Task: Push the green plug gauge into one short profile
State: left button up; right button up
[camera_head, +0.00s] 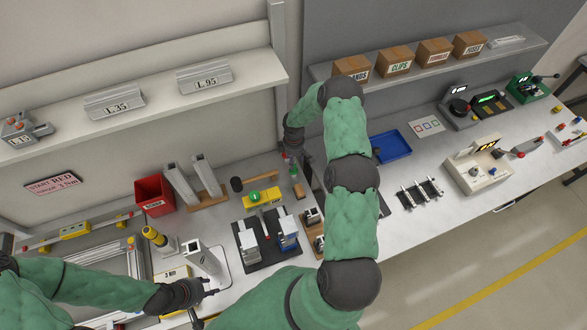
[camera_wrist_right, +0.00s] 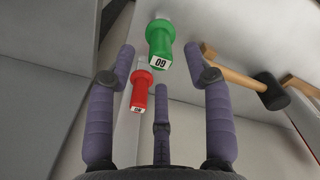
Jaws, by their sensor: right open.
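The green plug gauge (camera_wrist_right: 160,38), with a white numbered end, is just beyond the fingertips of my right gripper (camera_wrist_right: 166,72) in the right wrist view. That gripper is open and empty. A red gauge (camera_wrist_right: 140,92) is closer, by its left finger. In the head view the right gripper (camera_head: 291,150) is small and partly hidden by my arm. A light upright profile (camera_head: 203,258) stands on a white plate at lower left. My left gripper (camera_head: 208,289) is close beside its base; whether it grips it is unclear. Two more profiles (camera_head: 190,180) lean on a wooden stand.
A black-headed mallet (camera_wrist_right: 270,92) lies right of the green gauge in the wrist view. A red bin (camera_head: 153,193), a yellow block (camera_head: 262,198) and a dark tray (camera_head: 268,257) with grey devices crowd the bench. A blue tray (camera_head: 391,146) is right of my right arm.

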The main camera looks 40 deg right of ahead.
jog(key=shift+w+f+p, duration=0.1)
jog(key=shift+f+p, duration=0.3)
jog(key=shift+f, duration=1.4)
grip_shut()
